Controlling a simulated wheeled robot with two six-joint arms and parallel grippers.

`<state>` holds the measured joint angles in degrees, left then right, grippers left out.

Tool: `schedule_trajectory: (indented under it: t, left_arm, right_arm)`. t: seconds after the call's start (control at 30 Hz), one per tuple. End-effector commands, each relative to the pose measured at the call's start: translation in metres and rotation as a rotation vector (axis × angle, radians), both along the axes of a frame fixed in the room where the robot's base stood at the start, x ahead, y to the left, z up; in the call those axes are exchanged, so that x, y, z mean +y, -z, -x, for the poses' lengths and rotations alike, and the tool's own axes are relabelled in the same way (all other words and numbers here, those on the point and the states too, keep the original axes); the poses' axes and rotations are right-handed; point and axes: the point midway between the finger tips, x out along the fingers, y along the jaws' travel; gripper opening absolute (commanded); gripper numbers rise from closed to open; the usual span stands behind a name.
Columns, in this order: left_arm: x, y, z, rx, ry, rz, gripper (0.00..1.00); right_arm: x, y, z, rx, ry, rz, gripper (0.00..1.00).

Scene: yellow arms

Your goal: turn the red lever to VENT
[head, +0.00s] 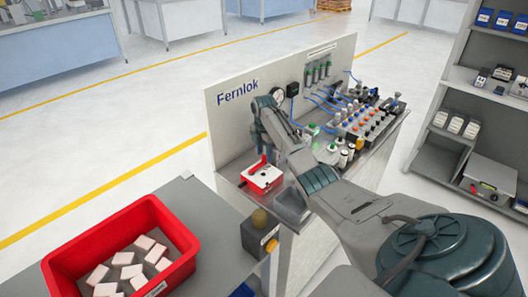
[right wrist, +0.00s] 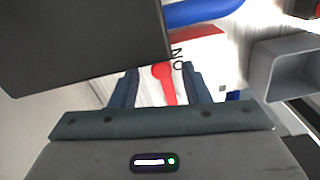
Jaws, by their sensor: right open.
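The red lever (right wrist: 167,85) shows in the right wrist view as a round knob with a flat bar, on a white plate with black letters beside it. It belongs to a red and white box (head: 263,178) on the bench in the head view. My right gripper (right wrist: 160,72) is open, with one dark finger on each side of the lever in the picture. I see no clear touch and cannot tell how deep the fingers reach. In the head view this gripper (head: 264,154) is just above the box. A VENT mark is not readable. My left gripper is out of view.
A grey open bin (head: 291,206) stands right beside the box. A panel marked Fernlok (head: 228,122) with a gauge (head: 278,96) rises behind. Fittings with blue hoses (head: 360,118) crowd the bench to the right. A red crate (head: 70,262) of pale blocks stands at front left.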

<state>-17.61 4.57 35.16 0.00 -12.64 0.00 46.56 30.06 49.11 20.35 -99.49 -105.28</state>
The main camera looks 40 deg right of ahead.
Motion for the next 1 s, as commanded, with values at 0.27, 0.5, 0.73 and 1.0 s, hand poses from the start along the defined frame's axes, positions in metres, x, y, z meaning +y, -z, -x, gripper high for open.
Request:
schedule_trajectory:
  t: [0.27, 0.5, 0.73, 1.0]
  left_arm:
    - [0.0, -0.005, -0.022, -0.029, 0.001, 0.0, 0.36]
    - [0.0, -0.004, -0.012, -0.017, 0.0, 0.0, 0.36]
    - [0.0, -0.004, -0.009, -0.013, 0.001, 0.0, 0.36]
    - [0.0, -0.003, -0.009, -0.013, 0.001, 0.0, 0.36]
  right_arm:
    - [0.0, 0.013, 0.001, 0.001, 0.0, 0.001, 0.42]
    - [0.0, 0.013, 0.001, 0.0, 0.0, 0.001, 0.29]
    - [0.0, 0.013, 0.0, 0.0, 0.0, 0.0, 0.0]
    - [0.008, 0.012, -0.006, -0.001, 0.01, 0.0, 0.0]
